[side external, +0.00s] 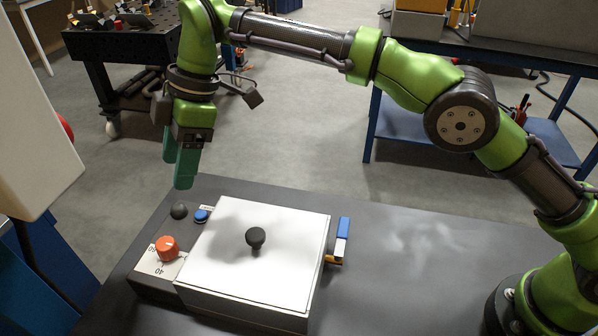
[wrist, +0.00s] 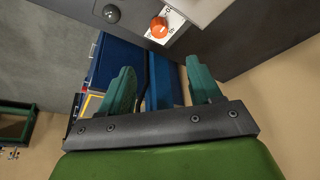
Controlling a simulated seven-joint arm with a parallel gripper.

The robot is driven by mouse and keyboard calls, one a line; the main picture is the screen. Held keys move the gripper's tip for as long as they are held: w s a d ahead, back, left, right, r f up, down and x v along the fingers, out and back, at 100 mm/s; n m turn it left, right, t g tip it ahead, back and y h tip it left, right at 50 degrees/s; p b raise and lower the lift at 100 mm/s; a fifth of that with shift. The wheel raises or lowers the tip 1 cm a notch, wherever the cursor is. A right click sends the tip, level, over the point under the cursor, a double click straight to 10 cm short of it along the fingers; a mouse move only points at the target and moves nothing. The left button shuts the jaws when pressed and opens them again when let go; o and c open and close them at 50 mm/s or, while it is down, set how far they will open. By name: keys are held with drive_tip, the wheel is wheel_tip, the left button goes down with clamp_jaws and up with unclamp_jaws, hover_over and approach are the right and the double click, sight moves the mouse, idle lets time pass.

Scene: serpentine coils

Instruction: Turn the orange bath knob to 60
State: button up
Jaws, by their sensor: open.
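The orange bath knob (side external: 167,248) sits on the left end of the white-topped box, beside a pale dial plate (side external: 155,265) with printed numbers, of which 40 can be read. A pale mark shows on the knob's top. In the wrist view the orange knob (wrist: 159,27) is near the top edge, beyond the fingers. My gripper (side external: 185,180) hangs above and behind the knob, well apart from it. In the wrist view its two green fingers (wrist: 160,88) are spread with nothing between them.
The box has a white lid (side external: 250,265) with a black knob (side external: 256,237). A dark round knob (side external: 179,210) and a blue button (side external: 201,216) are behind the orange knob. A blue and white piece (side external: 343,235) is on the box's right side. The table's right part (side external: 430,270) is clear.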

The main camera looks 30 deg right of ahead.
sight(166, 243)
drive_tip(key=x, duration=1.6)
drive_tip(key=shift+a+f, duration=0.2)
drive_tip(key=shift+f, duration=0.1)
drive_tip(key=c, duration=1)
